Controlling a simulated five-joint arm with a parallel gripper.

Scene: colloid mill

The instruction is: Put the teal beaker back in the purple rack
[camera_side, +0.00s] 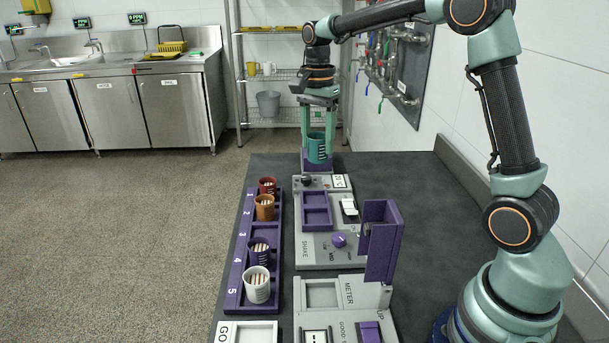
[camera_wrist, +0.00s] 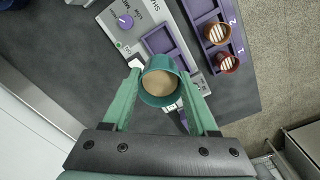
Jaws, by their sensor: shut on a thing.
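The teal beaker (camera_side: 316,148) is upright at the far end of the bench, between the fingers of my gripper (camera_side: 318,135). In the wrist view the fingers (camera_wrist: 160,78) close on the beaker (camera_wrist: 160,98) from both sides, and tan contents fill it. It is over or on a purple base; contact is unclear. The purple rack (camera_side: 236,270) runs along the bench's left side, numbered 1 to 5. It holds red (camera_side: 267,186), orange (camera_side: 264,208), purple (camera_side: 259,252) and white (camera_side: 256,286) beakers. Position 3 looks empty. The rack's near-gripper end (camera_wrist: 240,62) shows in the wrist view.
A grey shaker unit (camera_side: 325,253) with purple trays and a knob stands right of the rack. Nearer are a meter (camera_side: 322,294) and an upright purple panel (camera_side: 383,240). A white-framed tray (camera_side: 248,333) sits at the front. Bare bench lies along the right.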

